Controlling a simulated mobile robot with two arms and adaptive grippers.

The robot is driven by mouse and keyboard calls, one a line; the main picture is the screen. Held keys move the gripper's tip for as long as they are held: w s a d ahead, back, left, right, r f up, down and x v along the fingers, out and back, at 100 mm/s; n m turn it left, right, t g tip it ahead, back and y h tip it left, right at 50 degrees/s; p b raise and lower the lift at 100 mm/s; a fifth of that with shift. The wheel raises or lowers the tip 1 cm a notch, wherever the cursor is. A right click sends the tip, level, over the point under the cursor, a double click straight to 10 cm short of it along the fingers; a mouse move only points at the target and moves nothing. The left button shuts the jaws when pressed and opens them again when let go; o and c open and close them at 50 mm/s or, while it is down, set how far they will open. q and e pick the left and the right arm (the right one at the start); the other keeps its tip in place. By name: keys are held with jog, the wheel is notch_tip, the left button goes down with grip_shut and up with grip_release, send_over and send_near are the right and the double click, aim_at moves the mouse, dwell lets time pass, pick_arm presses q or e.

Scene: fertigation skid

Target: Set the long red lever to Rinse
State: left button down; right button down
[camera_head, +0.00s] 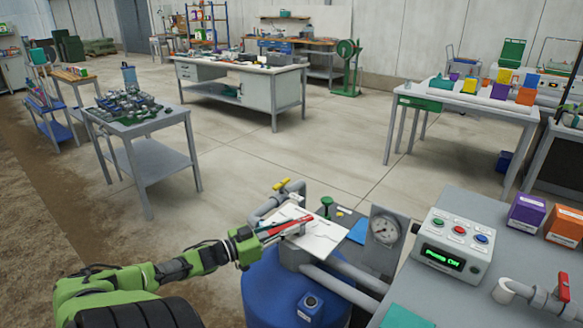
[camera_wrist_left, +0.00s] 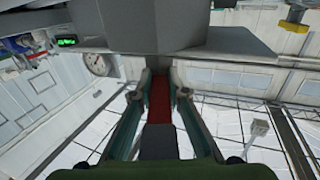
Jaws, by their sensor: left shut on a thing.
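The long red lever (camera_head: 285,226) lies over a white plate (camera_head: 322,240) above the blue tank (camera_head: 262,290). My left gripper (camera_head: 262,236) comes in from the left and is shut on the red lever. In the left wrist view the lever (camera_wrist_left: 160,98) runs between the two fingers of the gripper (camera_wrist_left: 160,92). The plate's markings, including any Rinse mark, are too small to read, so I cannot tell which setting the lever points at. My right gripper is not in view.
A yellow-handled valve (camera_head: 289,185) sits on the grey pipe behind the lever. A pressure gauge (camera_head: 385,228) stands to the right. A control box (camera_head: 454,246) with buttons and a green display is on the grey bench. Another red valve handle (camera_head: 564,287) is at far right.

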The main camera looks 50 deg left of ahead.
pick_arm(q)
jog(key=shift+r, duration=0.1)
dwell(0.3)
jog(key=c, duration=2)
grip_release()
jog(key=shift+w, duration=0.1)
jog(key=shift+o, duration=0.2)
jog(key=shift+s+a+f, duration=0.15)
jog(key=shift+s+f, duration=0.05)
jog(key=shift+s, duration=0.45)
jog(key=s+a, duration=0.1)
jog(key=s, duration=0.9)
jog(key=shift+s+a+r, duration=0.15)
jog(key=shift+s+a, duration=0.1)
jog(key=shift+s, duration=0.05)
